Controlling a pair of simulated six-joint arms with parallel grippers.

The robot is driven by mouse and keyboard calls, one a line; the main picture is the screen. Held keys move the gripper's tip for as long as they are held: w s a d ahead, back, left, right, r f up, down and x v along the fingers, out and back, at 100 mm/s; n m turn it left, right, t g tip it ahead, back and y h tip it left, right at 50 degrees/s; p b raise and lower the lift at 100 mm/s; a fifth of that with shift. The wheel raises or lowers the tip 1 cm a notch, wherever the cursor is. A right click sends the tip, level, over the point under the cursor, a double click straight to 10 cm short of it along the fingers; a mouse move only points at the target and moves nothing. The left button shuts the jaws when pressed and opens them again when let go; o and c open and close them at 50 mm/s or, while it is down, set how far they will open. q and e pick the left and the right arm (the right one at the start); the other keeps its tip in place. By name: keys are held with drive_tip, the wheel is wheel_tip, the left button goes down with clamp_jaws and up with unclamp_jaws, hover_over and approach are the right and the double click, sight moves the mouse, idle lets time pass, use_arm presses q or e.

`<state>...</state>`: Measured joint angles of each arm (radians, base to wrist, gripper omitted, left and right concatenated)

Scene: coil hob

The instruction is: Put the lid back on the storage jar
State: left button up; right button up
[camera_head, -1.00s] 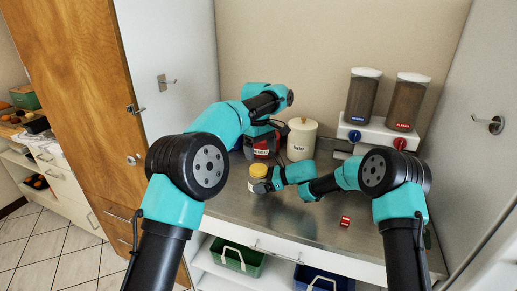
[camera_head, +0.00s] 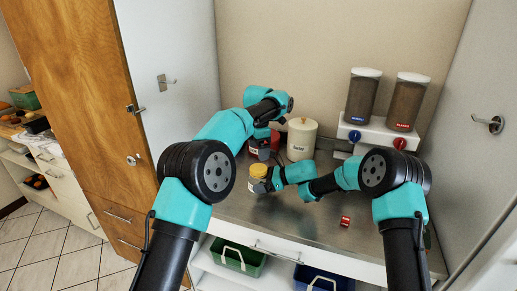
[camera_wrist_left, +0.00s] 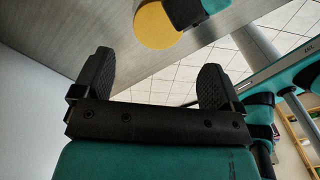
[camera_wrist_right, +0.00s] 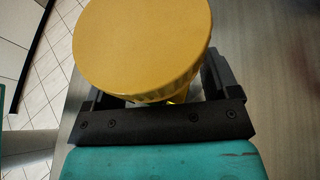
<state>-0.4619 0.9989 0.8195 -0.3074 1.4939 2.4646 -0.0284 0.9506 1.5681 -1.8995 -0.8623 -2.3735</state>
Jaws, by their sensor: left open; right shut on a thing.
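A small jar (camera_head: 257,185) with a pale label and a round yellow lid (camera_head: 259,170) stands upright in my right gripper (camera_head: 270,180), near the counter's left side. The yellow lid fills the upper part of the right wrist view (camera_wrist_right: 142,45) and hides most of the fingers. In the left wrist view the lid (camera_wrist_left: 162,24) shows beyond my left gripper (camera_wrist_left: 155,78), whose fingers are apart with nothing between them. In the head view the left gripper is behind the small jar, largely hidden by its own arm. I cannot tell how the lid sits on the jar.
A cream lidded canister (camera_head: 301,140) stands at the back, beside a red jar (camera_head: 275,141) partly hidden by my left arm. Two dispensers (camera_head: 361,97) (camera_head: 406,102) stand back right. A small red item (camera_head: 345,221) lies near the front edge. The middle front counter is clear.

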sight(258, 168)
use_arm(q)
drive_tip(key=shift+f+n, duration=0.1)
drive_tip(key=shift+n, duration=0.2)
drive_tip(key=shift+f, duration=4)
drive_tip(key=c, duration=0.9)
drive_tip(key=m, duration=0.6)
drive_tip(key=shift+m, duration=0.3)
drive_tip(key=shift+c, duration=0.2)
drive_tip(key=o, duration=1)
